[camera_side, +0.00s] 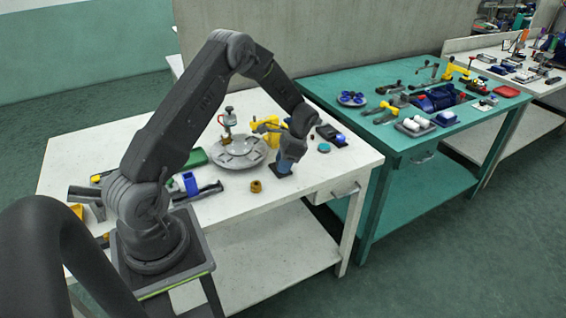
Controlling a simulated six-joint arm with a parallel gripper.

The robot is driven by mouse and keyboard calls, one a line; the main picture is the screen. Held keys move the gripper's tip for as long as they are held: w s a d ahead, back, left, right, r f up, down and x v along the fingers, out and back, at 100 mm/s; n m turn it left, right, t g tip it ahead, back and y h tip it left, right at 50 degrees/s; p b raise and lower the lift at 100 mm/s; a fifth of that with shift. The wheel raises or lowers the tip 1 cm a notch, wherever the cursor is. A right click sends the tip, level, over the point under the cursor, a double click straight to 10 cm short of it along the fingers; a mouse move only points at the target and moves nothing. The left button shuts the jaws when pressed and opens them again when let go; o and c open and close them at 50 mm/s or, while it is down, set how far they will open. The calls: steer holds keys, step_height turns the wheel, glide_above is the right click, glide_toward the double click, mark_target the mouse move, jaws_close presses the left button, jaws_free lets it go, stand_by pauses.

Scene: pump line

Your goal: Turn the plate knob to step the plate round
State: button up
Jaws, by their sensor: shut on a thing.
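The round grey plate (232,160) lies flat on the white table, with a pale bowl-like part on it. My gripper (283,168) points down just right of the plate, low over a small dark square base (279,174). It is shut on what looks like the plate knob on that base. The knob itself is mostly hidden by the jaws, so its angle cannot be told.
A stand with a red part (227,122) and a yellow fixture (266,125) rise behind the plate. A brass piece (256,186) and a teal disc (324,147) lie nearby. A blue block (190,182) and a green tray (194,158) are to the left. The front right tabletop is clear.

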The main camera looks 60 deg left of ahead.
steer(key=n+h, duration=0.1)
steer(key=n, duration=0.2)
steer(key=n+h, duration=0.1)
steer(key=n, duration=0.2)
steer(key=shift+a+n, duration=0.1)
steer(key=shift+n, duration=0.2)
steer(key=n+h, duration=0.1)
steer(key=n, duration=0.2)
steer(key=n+t+h, duration=0.1)
steer(key=n, duration=0.2)
steer(key=shift+a+n+h, duration=0.1)
steer(key=shift+n+h, duration=0.2)
steer(key=o, duration=0.9)
steer(key=v, duration=1.3)
steer(key=shift+a+r, duration=0.25)
steer(key=shift+r, duration=0.1)
